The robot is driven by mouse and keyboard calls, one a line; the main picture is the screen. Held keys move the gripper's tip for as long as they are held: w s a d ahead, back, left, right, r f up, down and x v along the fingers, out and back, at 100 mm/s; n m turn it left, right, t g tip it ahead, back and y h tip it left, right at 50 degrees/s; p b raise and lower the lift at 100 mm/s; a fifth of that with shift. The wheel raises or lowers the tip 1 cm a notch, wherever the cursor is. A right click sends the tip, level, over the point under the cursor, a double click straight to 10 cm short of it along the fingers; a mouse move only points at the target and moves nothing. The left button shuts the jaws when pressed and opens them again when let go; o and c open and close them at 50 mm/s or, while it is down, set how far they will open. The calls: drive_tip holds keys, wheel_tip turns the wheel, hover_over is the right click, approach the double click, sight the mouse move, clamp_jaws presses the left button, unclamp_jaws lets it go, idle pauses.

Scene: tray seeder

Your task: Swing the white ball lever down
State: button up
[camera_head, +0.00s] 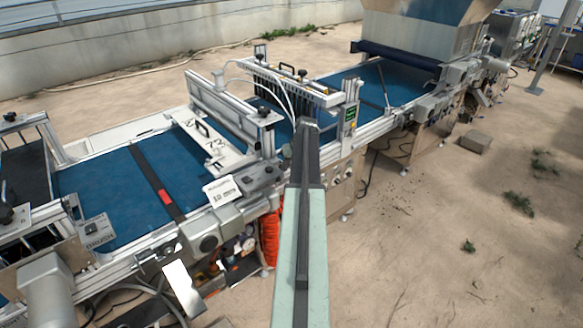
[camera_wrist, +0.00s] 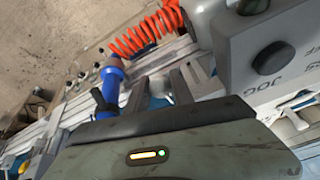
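In the wrist view, my gripper (camera_wrist: 160,88) reaches away from its dark body, with its two dark fingers apart. A small whitish shape (camera_wrist: 158,91) shows between or beyond the fingers. I cannot tell whether it is the white ball of the lever, or whether it touches a finger. In the head view, my arm points away over the seeder's (camera_head: 233,186) near side. The arm hides my gripper there, and I cannot make out the ball lever.
In the wrist view, an orange coiled hose (camera_wrist: 148,33), a blue cylindrical fitting (camera_wrist: 112,82) and a grey housing (camera_wrist: 270,62) lie close to the fingers. In the head view, a blue belt (camera_head: 110,190) runs along the seeder, a hopper (camera_head: 420,30) stands behind, and bare ground lies right.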

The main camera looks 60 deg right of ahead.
clamp_jaws()
idle(1.1)
